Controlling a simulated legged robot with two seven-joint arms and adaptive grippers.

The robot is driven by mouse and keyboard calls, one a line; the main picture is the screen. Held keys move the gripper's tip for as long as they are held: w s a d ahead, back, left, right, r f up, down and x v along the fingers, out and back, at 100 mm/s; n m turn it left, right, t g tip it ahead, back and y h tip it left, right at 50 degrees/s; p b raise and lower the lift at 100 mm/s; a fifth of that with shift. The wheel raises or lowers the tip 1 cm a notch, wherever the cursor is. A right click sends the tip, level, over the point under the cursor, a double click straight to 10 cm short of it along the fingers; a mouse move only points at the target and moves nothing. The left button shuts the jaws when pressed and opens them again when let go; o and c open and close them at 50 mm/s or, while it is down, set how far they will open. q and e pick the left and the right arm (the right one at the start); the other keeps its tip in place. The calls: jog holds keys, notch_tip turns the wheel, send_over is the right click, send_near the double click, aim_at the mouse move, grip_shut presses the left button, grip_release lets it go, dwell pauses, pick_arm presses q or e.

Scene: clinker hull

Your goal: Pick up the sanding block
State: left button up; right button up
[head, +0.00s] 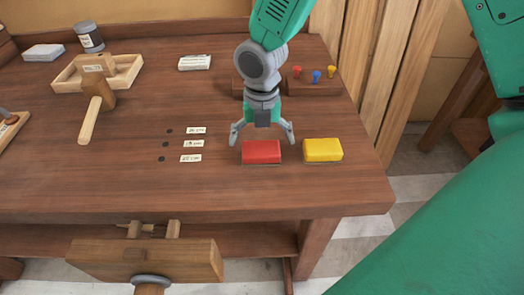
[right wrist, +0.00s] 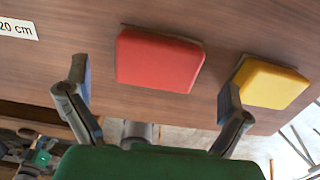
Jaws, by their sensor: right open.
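Two blocks that look like sanding blocks lie side by side near the front right of the wooden bench (head: 110,190). The red block (head: 261,152) is on the left and the yellow block (head: 323,150) on the right, each with a thin darker layer underneath. My right gripper (head: 262,138) is open and empty, its fingers spread at either side of the red block in the head view. In the right wrist view the red block (right wrist: 158,60) shows between and beyond the fingertips (right wrist: 154,85); the yellow block (right wrist: 270,82) is partly behind the right finger. My left gripper is not seen.
Small labels (head: 193,143) with dark holes lie left of the red block. A wooden mallet (head: 97,95), a wooden tray (head: 125,72) and a dark jar (head: 89,37) stand farther left. A rack with coloured pegs (head: 312,80) is behind the gripper. A vise (head: 145,260) sticks out in front.

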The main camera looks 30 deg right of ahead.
aim_at(260, 148)
jog(key=f, duration=0.2)
jog(key=shift+a+f, duration=0.3)
jog(key=shift+a, duration=0.1)
jog(key=shift+f, duration=0.45)
jog(key=shift+d, duration=0.35)
jog(key=shift+c, duration=0.5)
jog(key=shift+d, duration=0.2)
jog(key=c, duration=1.1)
jog(key=shift+a, duration=0.3)
jog(key=shift+a+r, duration=0.1)
jog(key=shift+r, duration=0.15)
jog(key=r, duration=0.9)
jog(key=shift+d+r+p, duration=0.25)
jog(key=shift+d+p, duration=0.05)
jog(key=shift+a, duration=0.15)
